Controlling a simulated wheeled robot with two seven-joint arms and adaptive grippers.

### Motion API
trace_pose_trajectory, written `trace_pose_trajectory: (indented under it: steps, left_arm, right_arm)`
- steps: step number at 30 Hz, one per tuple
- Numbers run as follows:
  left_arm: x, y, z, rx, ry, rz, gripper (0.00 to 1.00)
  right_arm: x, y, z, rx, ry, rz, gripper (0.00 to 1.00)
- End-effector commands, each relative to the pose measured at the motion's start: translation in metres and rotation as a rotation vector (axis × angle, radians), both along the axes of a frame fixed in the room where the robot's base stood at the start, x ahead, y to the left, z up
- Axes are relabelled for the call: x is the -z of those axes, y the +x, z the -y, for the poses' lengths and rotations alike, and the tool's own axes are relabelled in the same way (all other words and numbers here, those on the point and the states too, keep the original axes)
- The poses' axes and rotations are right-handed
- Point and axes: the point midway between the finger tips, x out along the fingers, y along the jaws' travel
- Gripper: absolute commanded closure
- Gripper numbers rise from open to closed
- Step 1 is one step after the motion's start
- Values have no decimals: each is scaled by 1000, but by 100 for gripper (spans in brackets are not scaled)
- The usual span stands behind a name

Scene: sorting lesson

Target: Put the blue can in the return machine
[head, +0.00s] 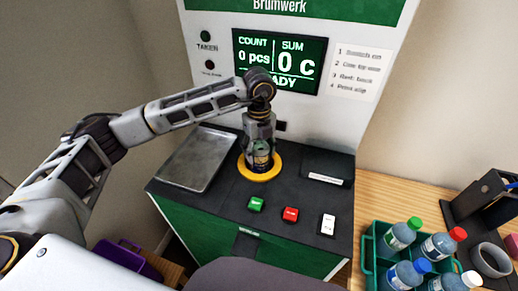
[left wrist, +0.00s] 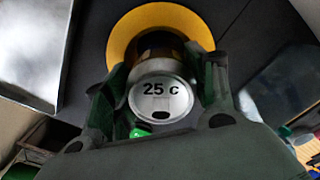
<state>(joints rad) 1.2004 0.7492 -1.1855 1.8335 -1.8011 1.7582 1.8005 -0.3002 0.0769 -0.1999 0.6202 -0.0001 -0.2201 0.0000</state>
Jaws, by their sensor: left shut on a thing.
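The return machine (head: 300,125) stands in front of me, white above with a green base and a dark top. Its screen (head: 280,60) reads COUNT 0 pcs and SUM 0 c. A yellow ring (head: 273,172) surrounds its round opening. I cannot tell how far the can's bottom is inside the opening. My right gripper is not in view.
A metal tray (head: 197,160) lies left of the ring. Green (head: 257,204) and red (head: 290,214) buttons and a white switch (head: 328,224) are in front. A teal crate (head: 369,262) with several bottles stands on the wooden table (head: 385,190) at right, near a black device (head: 480,200).

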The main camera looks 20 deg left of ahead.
Motion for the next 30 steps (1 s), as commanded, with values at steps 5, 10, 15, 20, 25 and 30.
trace_pose_trajectory:
  steps: [5,10,15,20,25,30]
  left_arm:
    - [13,0,0,0,0,0,54]
    - [20,0,0,0,0,0,54]
    - [23,0,0,0,0,0,54]
    - [23,0,0,0,0,0,54]
    - [23,0,0,0,0,0,54]
    - [23,0,0,0,0,0,22]
  right_arm:
    - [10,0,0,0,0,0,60]
    - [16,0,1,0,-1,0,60]
    - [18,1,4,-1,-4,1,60]
    - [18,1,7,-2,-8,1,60]
    - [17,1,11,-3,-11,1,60]
    - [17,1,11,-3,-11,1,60]
